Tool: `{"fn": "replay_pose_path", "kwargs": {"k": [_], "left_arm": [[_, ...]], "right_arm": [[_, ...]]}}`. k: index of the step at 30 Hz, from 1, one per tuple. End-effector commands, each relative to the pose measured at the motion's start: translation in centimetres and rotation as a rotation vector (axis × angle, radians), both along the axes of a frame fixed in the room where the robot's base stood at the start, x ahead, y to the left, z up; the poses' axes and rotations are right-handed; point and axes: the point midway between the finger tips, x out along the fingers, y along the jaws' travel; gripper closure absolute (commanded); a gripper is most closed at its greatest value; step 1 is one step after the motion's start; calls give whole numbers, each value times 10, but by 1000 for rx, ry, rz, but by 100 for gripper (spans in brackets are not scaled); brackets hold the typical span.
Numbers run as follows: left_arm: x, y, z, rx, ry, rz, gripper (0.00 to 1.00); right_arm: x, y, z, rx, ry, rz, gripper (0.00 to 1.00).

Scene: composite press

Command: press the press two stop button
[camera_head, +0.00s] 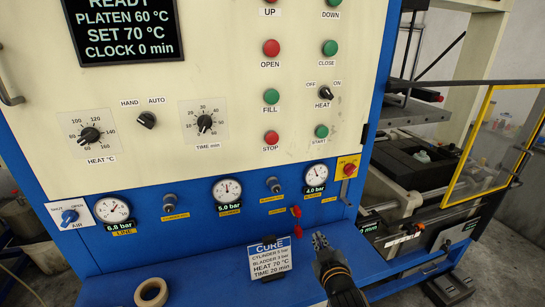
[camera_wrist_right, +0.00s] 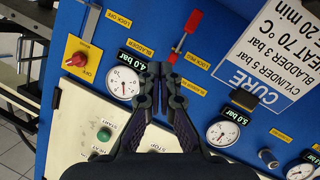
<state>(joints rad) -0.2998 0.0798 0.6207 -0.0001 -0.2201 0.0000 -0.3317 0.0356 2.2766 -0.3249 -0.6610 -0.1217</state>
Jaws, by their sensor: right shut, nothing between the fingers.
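The red STOP button (camera_head: 271,137) is on the cream control panel in the head view, left of the green START button (camera_head: 321,131). My right gripper (camera_head: 320,238) is below the panel's button rows, in front of the blue lower face, shut and empty. It is well below the STOP button and apart from it. In the right wrist view the shut fingertips (camera_wrist_right: 161,68) are near the 4.0 bar gauge (camera_wrist_right: 123,83). The START button also shows there (camera_wrist_right: 104,133). The STOP button is hidden behind the gripper in that view. My left gripper is not in view.
A tape roll (camera_head: 151,292) lies on the blue ledge.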

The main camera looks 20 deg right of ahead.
Motion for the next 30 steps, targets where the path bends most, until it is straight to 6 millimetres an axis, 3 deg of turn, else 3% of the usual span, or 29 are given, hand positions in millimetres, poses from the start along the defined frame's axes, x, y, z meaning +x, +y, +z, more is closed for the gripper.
{"fn": "replay_pose_path", "kwargs": {"k": [6, 12, 15, 21, 30], "left_arm": [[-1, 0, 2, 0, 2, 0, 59], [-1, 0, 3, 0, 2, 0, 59], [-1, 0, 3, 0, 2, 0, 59], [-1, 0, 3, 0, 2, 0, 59], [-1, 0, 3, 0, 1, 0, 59]], "right_arm": [[31, 18, 103, -199, -385, 72, 100], [29, 51, 190, -402, -723, 147, 100], [21, 68, 219, -486, -852, 179, 100], [9, 89, 246, -582, -993, 218, 100], [7, 92, 249, -593, -1010, 223, 100]]}}
